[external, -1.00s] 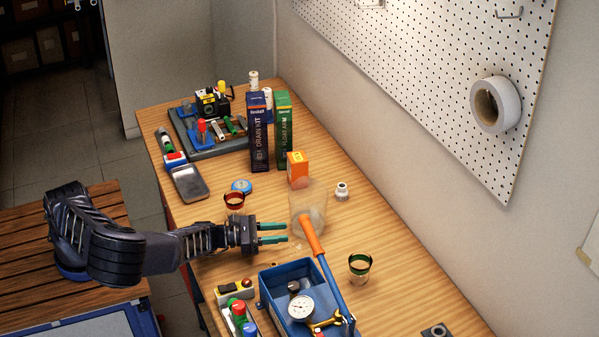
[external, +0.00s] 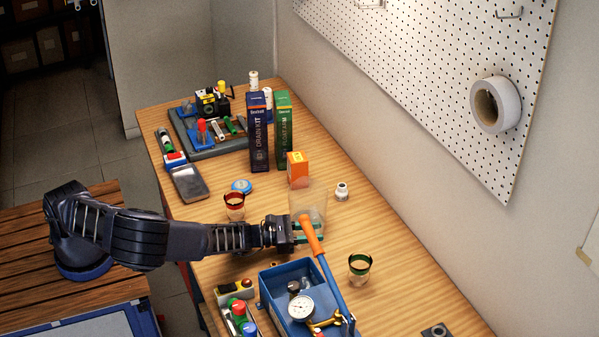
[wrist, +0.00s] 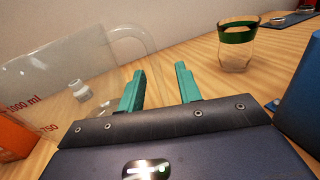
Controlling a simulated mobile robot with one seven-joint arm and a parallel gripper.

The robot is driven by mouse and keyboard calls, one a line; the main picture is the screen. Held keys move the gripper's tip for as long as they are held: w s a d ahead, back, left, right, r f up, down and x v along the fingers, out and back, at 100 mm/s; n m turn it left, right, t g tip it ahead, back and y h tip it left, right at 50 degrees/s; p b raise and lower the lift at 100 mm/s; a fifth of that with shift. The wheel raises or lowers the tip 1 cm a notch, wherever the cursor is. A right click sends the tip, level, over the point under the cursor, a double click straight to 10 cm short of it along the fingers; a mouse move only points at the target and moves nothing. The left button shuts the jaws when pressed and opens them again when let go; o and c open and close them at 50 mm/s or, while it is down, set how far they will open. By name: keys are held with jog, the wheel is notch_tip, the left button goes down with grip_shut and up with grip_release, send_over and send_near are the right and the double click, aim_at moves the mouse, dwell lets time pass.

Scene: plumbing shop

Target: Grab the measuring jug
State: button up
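The measuring jug (external: 308,199) is clear and stands upright on the workbench in the external view. In the wrist view the jug (wrist: 60,85) fills the left side, with red volume marks and its handle (wrist: 130,35) curving toward my gripper. My gripper (wrist: 160,85) is open, its two teal fingers apart with nothing seen held between them. The left finger is close to the handle, whose lower part is hard to make out behind it.
The orange tool handle (external: 311,236) sticks up from a blue tray (external: 269,287) holding a gauge, close to my gripper. A green-banded glass (external: 359,269) stands to the right. A red-banded glass (external: 235,208) and an orange box (external: 298,170) stand behind.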

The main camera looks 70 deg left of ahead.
jog(key=shift+w+d, duration=0.15)
jog(key=shift+w, duration=0.35)
grip_shut()
jog(key=shift+r, duration=0.25)
